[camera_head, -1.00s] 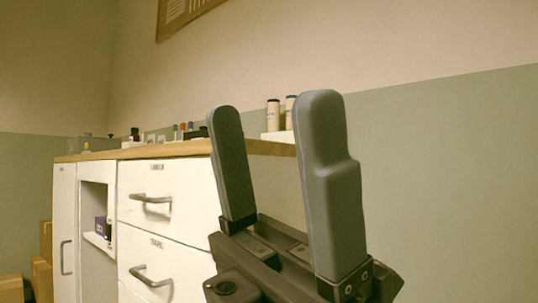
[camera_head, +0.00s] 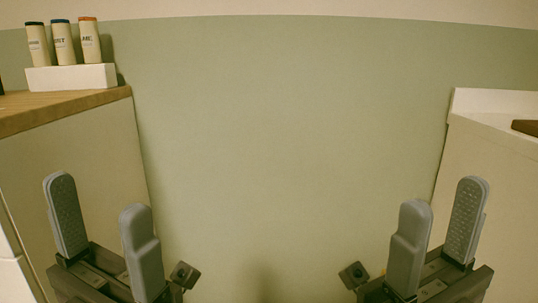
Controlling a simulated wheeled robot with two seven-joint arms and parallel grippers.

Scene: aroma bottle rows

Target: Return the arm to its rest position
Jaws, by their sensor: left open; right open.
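My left gripper (camera_head: 98,208) is at the lower left in the head view. Its two grey fingers point up and stand apart, with nothing between them. My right gripper (camera_head: 440,210) is at the lower right, also with fingers up and apart, and empty. The two grippers sit at about the same height, roughly mirrored. Neither gripper is seen to hold anything. Most of both arms is out of view.
Three cream bottles with black, blue and orange caps, the middle one (camera_head: 63,43), stand on a white block (camera_head: 72,77) on a wooden counter (camera_head: 62,108) at the left. A white-topped unit (camera_head: 495,108) stands at the right. Between them is bare green wall (camera_head: 285,130).

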